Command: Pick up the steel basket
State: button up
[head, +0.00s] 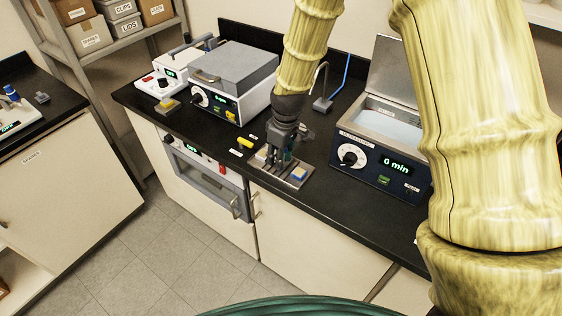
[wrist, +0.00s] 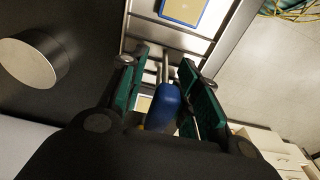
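The steel basket (head: 306,177) sits on the black counter in the head view, a shallow metal tray with blue-and-yellow square pieces in it. My gripper (head: 278,156) points down over its left part. In the wrist view, the basket's metal bars (wrist: 178,39) show ahead, with one blue-edged square piece (wrist: 184,9) at the top. A rounded blue grip (wrist: 164,106) on a thin metal rod stands between the fingers of my gripper (wrist: 166,71). The fingers look apart, with a gap beside the grip. The grip's lower end is hidden by the gripper body.
A dark blue bath (head: 372,166) reading "0 min" stands right of the basket, its lid raised. A grey-lidded unit (head: 232,80) stands to the left. The counter's front edge (head: 335,207) is near the basket.

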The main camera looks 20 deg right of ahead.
jog(key=shift+c, duration=0.4)
grip_shut()
jog(key=shift+r, duration=0.1)
jog(key=shift+r+b, duration=0.8)
jog(key=shift+r, duration=0.65)
jog(key=shift+s+r, duration=0.1)
jog(key=shift+r, duration=0.05)
jog(key=s+r+b, duration=0.1)
jog(key=s+b, duration=0.3)
jog(key=s, duration=1.1)
jog(key=shift+s+a+r, duration=0.3)
jog(key=shift+s+a, duration=0.05)
